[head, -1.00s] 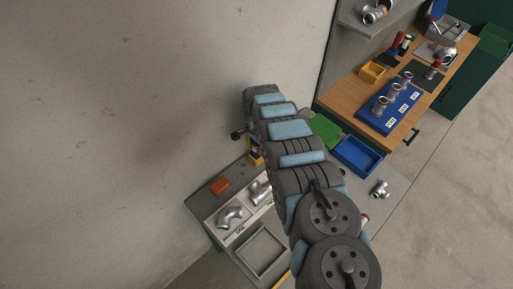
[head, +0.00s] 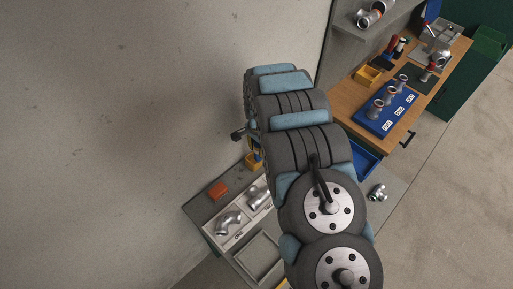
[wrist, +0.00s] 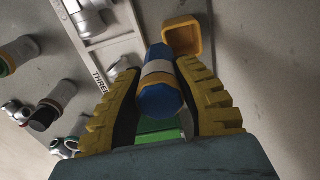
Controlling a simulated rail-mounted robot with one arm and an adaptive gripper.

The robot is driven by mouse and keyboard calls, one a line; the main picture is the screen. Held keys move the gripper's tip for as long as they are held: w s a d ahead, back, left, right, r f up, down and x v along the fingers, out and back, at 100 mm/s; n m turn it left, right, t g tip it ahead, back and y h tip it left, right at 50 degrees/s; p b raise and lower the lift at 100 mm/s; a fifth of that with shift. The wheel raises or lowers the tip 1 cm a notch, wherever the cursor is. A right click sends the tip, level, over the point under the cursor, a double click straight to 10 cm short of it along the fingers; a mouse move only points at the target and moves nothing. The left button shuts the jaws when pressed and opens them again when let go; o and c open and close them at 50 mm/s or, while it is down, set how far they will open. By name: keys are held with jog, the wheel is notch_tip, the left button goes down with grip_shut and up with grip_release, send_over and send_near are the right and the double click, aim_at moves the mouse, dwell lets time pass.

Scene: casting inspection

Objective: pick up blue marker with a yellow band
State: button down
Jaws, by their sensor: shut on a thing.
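The blue marker with a yellow band (wrist: 158,99) is in the wrist view, between the two yellow ridged fingers of my gripper (wrist: 158,70). It also has a pale band beside the yellow one. The fingers lie along both sides of it and my gripper is shut on it. Its blue end points toward the wrist camera. The marker's far end is only partly seen.
A yellow open box (wrist: 182,36) lies just beyond the marker. A light divided tray (head: 236,241) holds metal pipe fittings, with a red block (head: 218,190) behind it. Several fittings lie at left in the wrist view. A blue bin (head: 366,160) is partly behind my arm.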

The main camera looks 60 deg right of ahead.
jog(key=shift+r, duration=0.4)
jog(key=shift+a+r, duration=0.1)
jog(key=shift+r, duration=0.15)
jog(key=shift+s+a+r, duration=0.25)
jog(key=shift+s+r, duration=0.15)
jog(key=shift+s, duration=0.2)
jog(key=s+a+r+p, duration=0.4)
jog(key=s+p, duration=0.3)
jog(key=p, duration=0.4)
jog(key=shift+s+a, duration=0.3)
jog(key=shift+a, duration=0.25)
